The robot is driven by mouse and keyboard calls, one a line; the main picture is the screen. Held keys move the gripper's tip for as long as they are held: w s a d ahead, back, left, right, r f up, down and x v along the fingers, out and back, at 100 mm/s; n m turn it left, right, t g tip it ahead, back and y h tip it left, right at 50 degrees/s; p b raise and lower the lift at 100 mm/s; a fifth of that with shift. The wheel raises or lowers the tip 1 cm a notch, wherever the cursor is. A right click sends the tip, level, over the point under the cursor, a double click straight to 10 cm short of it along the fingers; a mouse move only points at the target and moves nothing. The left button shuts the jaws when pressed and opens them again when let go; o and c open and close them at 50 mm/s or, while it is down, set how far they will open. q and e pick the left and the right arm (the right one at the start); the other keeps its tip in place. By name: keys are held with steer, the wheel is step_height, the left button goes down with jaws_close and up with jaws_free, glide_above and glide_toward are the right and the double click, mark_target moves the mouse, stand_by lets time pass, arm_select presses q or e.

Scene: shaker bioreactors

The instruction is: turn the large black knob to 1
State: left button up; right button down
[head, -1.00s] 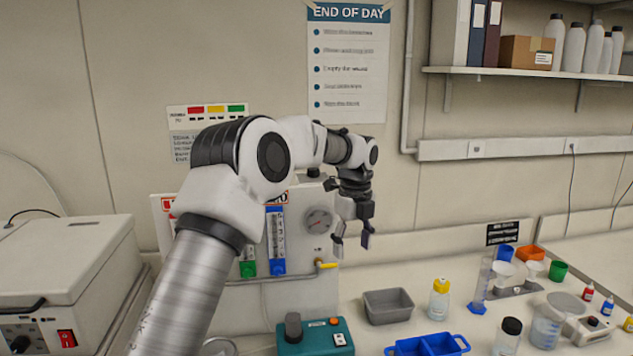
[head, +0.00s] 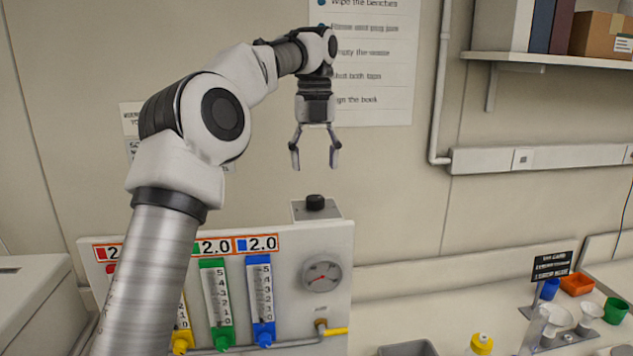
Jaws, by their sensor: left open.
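A black knob (head: 315,203) stands on a small grey box (head: 303,214) at the top right of the white panel (head: 325,240). It is the only black knob that I see now; no scale or number on it can be read. My left gripper (head: 314,165) is open and empty, pointing down, with its fingers apart a little above the knob and not touching it. My right gripper is not in view.
The panel carries a green flow tube (head: 217,300), a blue flow tube (head: 262,298), a round gauge (head: 322,275) and a yellow-handled tap (head: 336,331). A shelf (head: 550,59) is at upper right. Cups and a funnel stand on the bench at lower right.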

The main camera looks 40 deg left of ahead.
mark_target(315, 196)
arm_select(q)
steer(key=f, duration=0.1)
steer(key=s+d+f, duration=0.1)
steer(key=f, duration=0.3)
steer(key=shift+s+d, duration=0.2)
steer(key=shift+s, duration=0.05)
steer(key=shift+w+a+f, duration=0.2)
steer(key=shift+f, duration=0.35)
steer(key=shift+w+a+f, duration=0.2)
steer(key=shift+f, duration=0.35)
steer(key=shift+w+a+f, duration=0.15)
steer(key=shift+w+f, duration=0.05)
steer(key=shift+s+d+r, duration=0.25)
steer(key=shift+d, duration=0.05)
steer(key=c, duration=1.1)
